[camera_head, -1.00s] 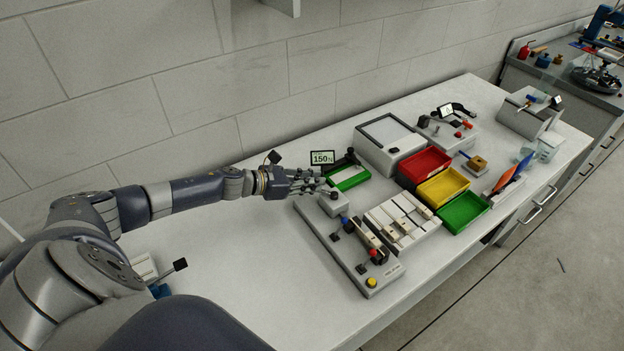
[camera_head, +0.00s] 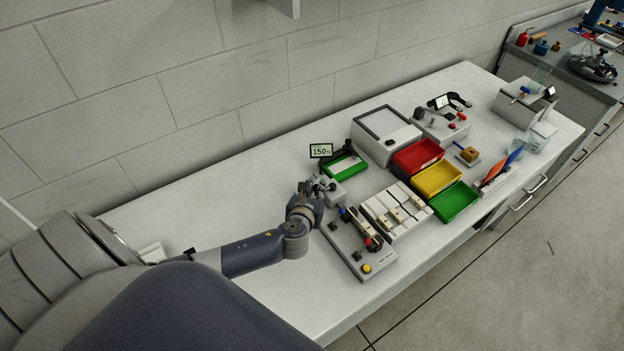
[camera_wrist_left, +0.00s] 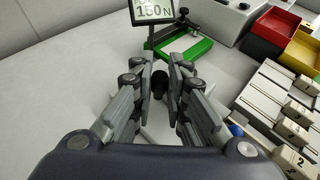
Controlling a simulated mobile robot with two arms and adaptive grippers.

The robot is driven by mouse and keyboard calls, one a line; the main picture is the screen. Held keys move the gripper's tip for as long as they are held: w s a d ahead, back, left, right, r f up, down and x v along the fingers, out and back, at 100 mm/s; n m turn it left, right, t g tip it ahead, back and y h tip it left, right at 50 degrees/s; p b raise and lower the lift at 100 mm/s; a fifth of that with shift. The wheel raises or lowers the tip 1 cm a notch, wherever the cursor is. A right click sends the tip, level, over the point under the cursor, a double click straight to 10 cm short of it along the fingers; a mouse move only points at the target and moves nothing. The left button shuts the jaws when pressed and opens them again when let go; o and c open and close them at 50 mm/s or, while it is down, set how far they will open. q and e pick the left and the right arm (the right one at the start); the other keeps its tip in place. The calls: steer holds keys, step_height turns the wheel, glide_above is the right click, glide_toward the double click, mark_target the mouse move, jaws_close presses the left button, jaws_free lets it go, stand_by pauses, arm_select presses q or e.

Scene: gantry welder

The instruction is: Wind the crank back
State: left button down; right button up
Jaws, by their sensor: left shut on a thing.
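My left gripper (camera_head: 322,186) is at the far end of the grey welder fixture (camera_head: 343,255), with its fingers around a small part there. In the left wrist view, the fingers (camera_wrist_left: 160,88) close on a black crank knob (camera_wrist_left: 159,76). The rest of the crank is mostly hidden by the fingers. The fixture carries a rail, a blue knob, a red part and a yellow button (camera_head: 366,268) at its near end. My right gripper is not in view.
A green-framed stand (camera_head: 345,166) with a display reading 150 N (camera_head: 321,150) stands just behind the gripper. A white block rack (camera_head: 385,228) is to the right, then red (camera_head: 417,146), yellow and green bins. The bench left of the fixture is mostly clear.

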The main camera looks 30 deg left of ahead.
arm_select(q)
steer(key=shift+s+d+n+g+y, duration=0.1)
steer(key=shift+d+n+g+y, duration=0.4)
steer(key=shift+d+n+y, duration=0.35)
steer(key=shift+d+n+g+y, duration=0.45)
steer(key=shift+n+g+y, duration=0.15)
steer(key=shift+n+y, duration=0.4)
steer(key=n+g+y, duration=0.1)
steer(key=d+n+g+y, duration=0.1)
steer(key=shift+d+f+n, duration=0.15)
steer(key=shift+d+n, duration=0.1)
steer(key=shift+n, duration=0.1)
steer(key=shift+w+d+n+g+y+b, duration=0.25)
steer(key=shift+n+g+y+b, duration=0.1)
steer(key=shift+n+g+b, duration=0.2)
steer(key=n+g+b, duration=0.1)
steer(key=d+n+g+y+b, duration=0.1)
steer(key=g+b, duration=0.1)
steer(key=w+n+g+b, duration=0.1)
steer(key=shift+d+f+n+y, duration=0.15)
steer(key=shift+d+n+y, duration=0.2)
steer(key=shift+d+y, duration=0.05)
steer(key=shift+w+d+r+n+g+b, duration=0.1)
steer(key=shift+w+d+n+g+b, duration=0.1)
steer(key=shift+n+g+b, duration=0.4)
steer(key=shift+w+d+r+n+g+b, duration=0.15)
steer(key=shift+n+g+b, duration=0.15)
steer(key=shift+g+b, duration=0.4)
steer(key=shift+s, duration=0.1)
